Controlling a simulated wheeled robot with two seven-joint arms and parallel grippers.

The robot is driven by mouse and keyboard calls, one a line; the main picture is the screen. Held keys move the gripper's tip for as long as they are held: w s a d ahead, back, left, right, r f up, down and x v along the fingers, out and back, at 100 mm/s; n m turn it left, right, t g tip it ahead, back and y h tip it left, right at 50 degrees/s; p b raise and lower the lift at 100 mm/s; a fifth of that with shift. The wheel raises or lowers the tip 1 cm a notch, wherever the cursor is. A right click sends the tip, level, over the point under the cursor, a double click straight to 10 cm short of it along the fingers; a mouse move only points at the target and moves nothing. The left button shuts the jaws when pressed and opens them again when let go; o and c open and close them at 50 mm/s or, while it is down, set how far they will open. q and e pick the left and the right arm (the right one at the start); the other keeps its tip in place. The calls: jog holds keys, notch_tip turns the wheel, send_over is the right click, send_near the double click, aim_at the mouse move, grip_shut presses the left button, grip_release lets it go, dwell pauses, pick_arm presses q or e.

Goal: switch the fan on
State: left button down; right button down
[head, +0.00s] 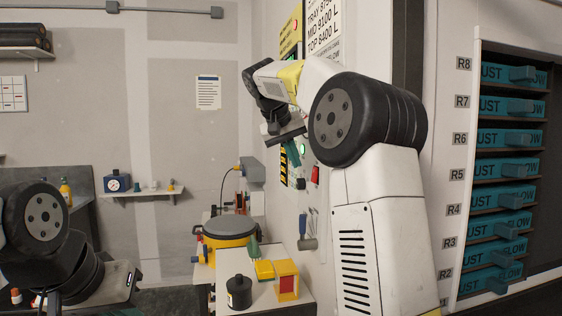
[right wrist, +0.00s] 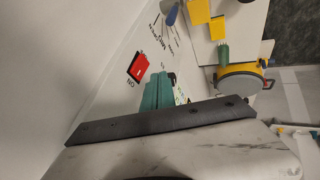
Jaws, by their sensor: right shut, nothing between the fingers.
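A red rocker switch in a dark frame is on the white wall panel, in the head view (head: 315,175) and in the right wrist view (right wrist: 138,67). A label reading ON is beside it in the wrist view. My right gripper (head: 293,153) has teal fingers, shut and empty, close to the panel. In the wrist view the right fingertips (right wrist: 165,78) are just to the right of the switch; I cannot tell whether they touch the panel. My left arm is at the lower left, its gripper (head: 133,285) partly visible without clear fingers. I cannot make out the fan itself.
Below stand a yellow pot with a grey lid (head: 224,228), a dark bottle (head: 239,293) and a yellow-red box (head: 286,280). Tools (head: 307,235) hang under the switch. Teal drawers (head: 512,138) stand at the right.

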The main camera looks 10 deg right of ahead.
jog(key=d+r+v, duration=0.1)
jog(key=d+v, duration=0.1)
jog(key=v, duration=0.7)
jog(key=shift+s+r, duration=0.2)
jog(key=shift+a, duration=0.1)
jog(key=s+a+f+n+y, duration=0.1)
jog(key=s+a+f+y, duration=0.1)
jog(key=s+f, duration=1.1)
jog(key=s+a+f+n+t+y, duration=0.1)
jog(key=s+f+y, duration=0.4)
jog(key=s+f, duration=0.9)
jog(key=shift+s+a+f, duration=0.15)
jog(key=shift+a+f, duration=0.4)
jog(key=shift+f, duration=0.35)
